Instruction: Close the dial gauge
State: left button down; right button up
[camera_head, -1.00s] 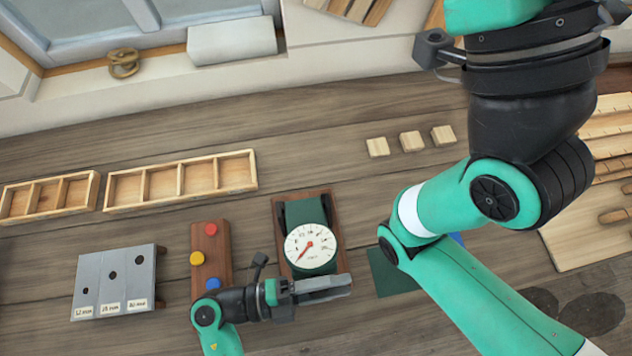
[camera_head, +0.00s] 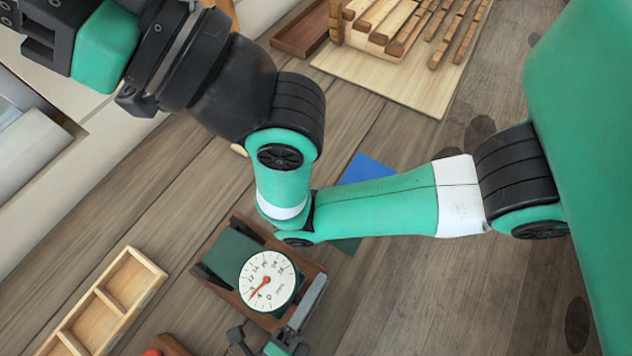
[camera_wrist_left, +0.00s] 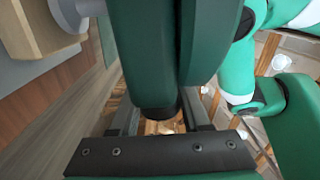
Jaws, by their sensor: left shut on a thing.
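The dial gauge (camera_head: 267,281) has a round white face with a red needle and a dark green body. It sits in a brown wooden base (camera_head: 222,287) at the lower middle of the head view, with a dark green part (camera_head: 232,254) behind the dial. My left gripper (camera_head: 311,297) is at the dial's lower right edge, its grey jaw over the base's end. In the left wrist view, my left gripper's fingers (camera_wrist_left: 160,115) are on either side of the gauge's dark green body (camera_wrist_left: 150,50), shut on it.
My right arm crosses the head view above the gauge. A compartmented wooden tray (camera_head: 140,276) lies to the lower left. A blue patch (camera_head: 366,169) and a dark green patch (camera_head: 347,246) lie partly under my right arm. A wooden rack (camera_head: 400,60) stands at the top.

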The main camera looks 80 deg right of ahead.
pick_arm(q)
jog(key=shift+c, duration=2)
grip_release()
jog(key=shift+w, duration=0.1)
jog(key=shift+r, duration=0.15)
jog(key=s+a+r+p, duration=0.5)
jog(key=s+r+p, duration=0.1)
jog(key=s+r, duration=0.6)
jog(key=shift+s+r, duration=0.4)
jog(key=shift+s, duration=0.15)
